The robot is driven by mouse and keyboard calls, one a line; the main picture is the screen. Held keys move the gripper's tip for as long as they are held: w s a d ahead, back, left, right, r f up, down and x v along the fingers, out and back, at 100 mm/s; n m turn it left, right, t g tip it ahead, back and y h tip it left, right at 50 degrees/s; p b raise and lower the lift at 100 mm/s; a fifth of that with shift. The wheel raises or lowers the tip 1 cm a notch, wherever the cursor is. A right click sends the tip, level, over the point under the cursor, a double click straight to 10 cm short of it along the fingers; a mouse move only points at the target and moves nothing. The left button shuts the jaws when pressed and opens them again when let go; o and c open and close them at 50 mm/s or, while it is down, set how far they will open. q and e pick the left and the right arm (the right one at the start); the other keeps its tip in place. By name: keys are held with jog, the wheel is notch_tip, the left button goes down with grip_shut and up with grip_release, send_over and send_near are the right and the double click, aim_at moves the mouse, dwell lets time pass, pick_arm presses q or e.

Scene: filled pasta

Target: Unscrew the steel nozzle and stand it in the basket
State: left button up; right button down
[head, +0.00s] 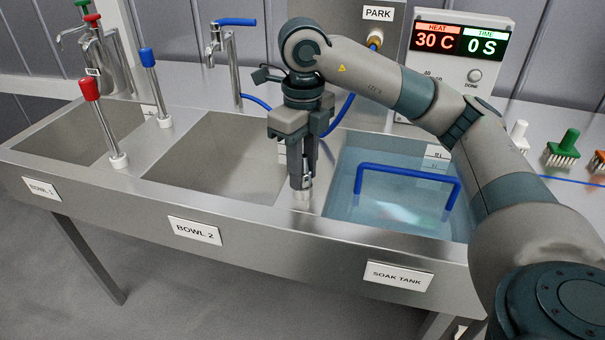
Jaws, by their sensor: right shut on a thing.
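My right gripper (301,180) points straight down at the rim between bowl 2 and the soak tank. It is shut on a small pale metallic piece (302,194), which seems to be the steel nozzle. Only its lower end shows, and the fingers hide the rest. I cannot tell whether it is still joined to a base on the rim. A blue handle (408,171), seemingly the basket's, stands up in the water of the soak tank (345,222). The basket body is not clear under the water. My left gripper is out of view.
Bowl 2 (215,165) looks empty. Red (89,88) and blue (148,60) topped posts stand left of it. A control box (452,60) reads 30 C and 0 S. My right arm crosses over the tank's right side.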

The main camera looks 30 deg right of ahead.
jog(key=n, duration=0.5)
jog(key=shift+b, duration=0.4)
jog(key=n, duration=0.5)
jog(key=shift+b, duration=0.3)
jog(key=shift+n, duration=0.4)
jog(key=n, duration=0.4)
jog(key=shift+n+b, duration=0.35)
jog(key=shift+n, duration=0.05)
jog(key=n, duration=0.5)
jog(key=shift+r+n, duration=0.1)
jog(key=shift+n, duration=0.4)
